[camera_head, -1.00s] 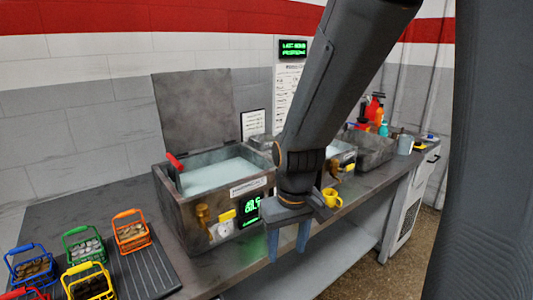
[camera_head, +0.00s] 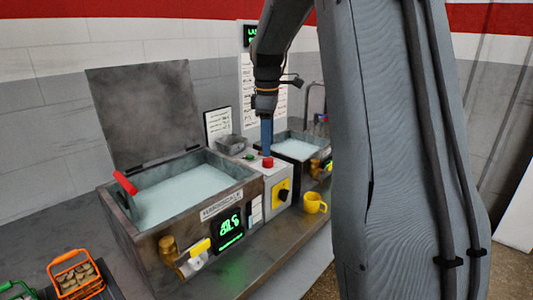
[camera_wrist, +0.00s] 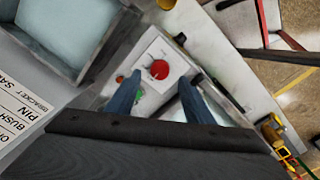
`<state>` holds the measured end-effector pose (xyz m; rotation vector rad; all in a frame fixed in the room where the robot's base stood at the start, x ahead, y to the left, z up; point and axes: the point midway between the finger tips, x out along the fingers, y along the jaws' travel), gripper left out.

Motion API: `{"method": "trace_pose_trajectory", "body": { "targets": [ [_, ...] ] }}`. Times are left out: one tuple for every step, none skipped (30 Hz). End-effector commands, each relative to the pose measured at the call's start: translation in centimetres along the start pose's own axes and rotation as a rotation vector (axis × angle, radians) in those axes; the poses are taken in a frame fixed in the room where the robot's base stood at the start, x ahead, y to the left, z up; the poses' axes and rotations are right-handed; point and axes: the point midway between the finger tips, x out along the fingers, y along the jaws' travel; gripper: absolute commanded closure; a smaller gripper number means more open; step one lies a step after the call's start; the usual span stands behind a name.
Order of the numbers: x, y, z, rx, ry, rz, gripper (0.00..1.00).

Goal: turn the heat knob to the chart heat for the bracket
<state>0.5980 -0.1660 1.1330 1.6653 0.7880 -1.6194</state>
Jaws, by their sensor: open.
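My gripper (camera_head: 267,140) is open and points down over the grey control box between the two tanks. In the wrist view my gripper (camera_wrist: 159,79) has its fingers on either side of a red button (camera_wrist: 160,69); contact cannot be told. A black knob on a yellow plate (camera_head: 281,192) is on the box's front. A pale dial with a yellow handle (camera_head: 197,250) is on the left tank's front, left of a green display (camera_head: 229,229). Which is the heat knob cannot be told.
The left tank (camera_head: 240,180) has its lid (camera_head: 140,110) raised and pale liquid inside. A second tank (camera_head: 300,148) stands to the right. An orange basket (camera_head: 75,278) is at lower left.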

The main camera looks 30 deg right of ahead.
Motion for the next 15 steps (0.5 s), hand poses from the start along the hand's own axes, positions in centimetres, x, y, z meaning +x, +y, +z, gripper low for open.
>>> {"method": "trace_pose_trajectory", "body": {
  "targets": [
    [0.8,-0.1,0.0,0.0,-0.002,-0.005,0.53],
    [1.3,-0.1,0.0,0.0,-0.001,-0.004,0.53],
    [1.9,-0.1,0.0,0.0,-0.001,-0.003,0.53],
    [2.4,-0.1,0.0,0.0,-0.001,-0.003,0.53],
    [2.8,-0.1,0.0,0.001,-0.001,-0.003,0.53],
    [3.2,-0.1,0.0,0.001,-0.001,-0.003,0.53],
    [3.6,-0.1,0.0,0.001,-0.001,-0.002,0.53],
    [3.9,-0.1,0.0,0.001,-0.001,-0.002,0.53],
    [4.2,-0.1,0.0,0.001,-0.001,-0.002,0.53],
    [4.4,-0.1,0.0,0.001,-0.001,-0.002,0.53],
    [4.6,-0.1,0.0,0.001,0.0,-0.001,0.53],
    [4.7,0.0,0.0,0.001,0.0,0.0,0.53],
    [4.8,0.0,0.0,0.001,0.0,0.001,0.53],
    [4.8,0.0,0.0,0.001,0.0,0.001,0.53],
    [4.9,0.0,0.0,0.002,0.001,0.001,0.53]
  ]
}}
